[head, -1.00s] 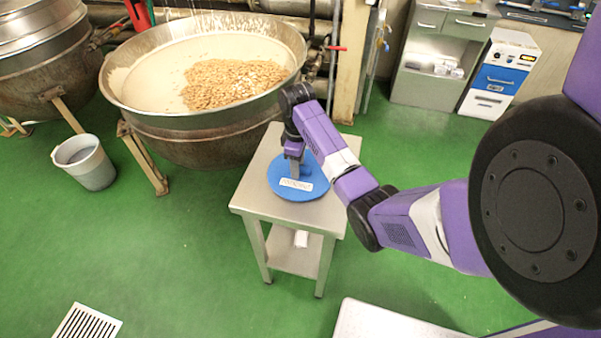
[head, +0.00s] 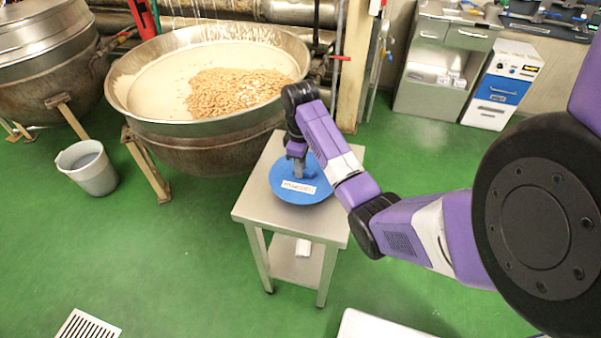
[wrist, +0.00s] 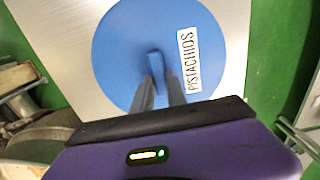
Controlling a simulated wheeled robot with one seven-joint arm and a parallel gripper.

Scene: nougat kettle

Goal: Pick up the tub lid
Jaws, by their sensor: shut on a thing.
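The tub lid (head: 296,191) is a round blue disc with a white label, over the small steel table; the label reads "PISTACHIOS" in the wrist view, where the lid (wrist: 125,45) fills the upper middle. A blue handle (wrist: 155,62) stands up at its centre. My gripper (head: 298,172) is above the lid's middle, pointing down. In the wrist view its two fingers (wrist: 160,88) are shut on the handle. I cannot tell for sure whether the lid is clear of the tabletop.
The steel table (head: 262,205) has a lower shelf with a small white item. A large kettle (head: 200,130) of nuts stands just behind left. A grey bucket (head: 88,168) is on the green floor at left. Cabinets (head: 445,65) stand at the back right.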

